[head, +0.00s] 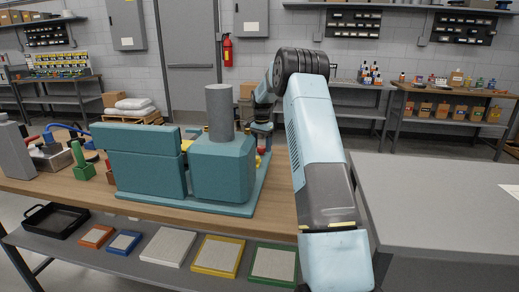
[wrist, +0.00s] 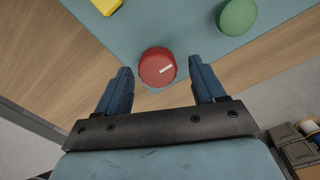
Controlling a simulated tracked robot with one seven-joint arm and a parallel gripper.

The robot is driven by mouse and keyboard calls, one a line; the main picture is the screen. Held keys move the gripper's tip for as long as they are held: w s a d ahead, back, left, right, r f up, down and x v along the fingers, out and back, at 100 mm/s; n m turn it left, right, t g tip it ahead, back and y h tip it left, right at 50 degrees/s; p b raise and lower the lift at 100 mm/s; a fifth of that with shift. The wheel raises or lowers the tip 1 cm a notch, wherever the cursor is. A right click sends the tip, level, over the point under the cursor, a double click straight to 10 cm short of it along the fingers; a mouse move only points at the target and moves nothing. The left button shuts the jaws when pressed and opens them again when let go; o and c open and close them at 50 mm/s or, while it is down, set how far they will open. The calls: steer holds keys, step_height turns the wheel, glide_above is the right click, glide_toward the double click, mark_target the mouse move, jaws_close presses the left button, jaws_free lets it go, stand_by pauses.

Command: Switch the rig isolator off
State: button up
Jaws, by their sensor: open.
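The rig is a teal machine (head: 222,165) with a grey upright cylinder, on a teal base plate on the bench. In the wrist view a round red knob (wrist: 152,62) with a short white mark sits near the plate's edge. I take it to be the isolator. The mark lies nearly sideways, rising slightly to the right. My gripper (wrist: 160,66) is open, its blue fingers either side of the knob in the picture, with gaps; I cannot tell the height between them. In the head view my gripper (head: 262,128) is behind the rig, partly hidden.
A green round part (wrist: 237,17) and a yellow part (wrist: 106,5) are near the red knob on the plate. The wooden bench (head: 283,190) has bare room right of the rig. A grey table (head: 440,195) stands at the right. Green blocks (head: 82,165) are at the left.

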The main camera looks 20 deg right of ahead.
steer(key=shift+f, duration=0.8)
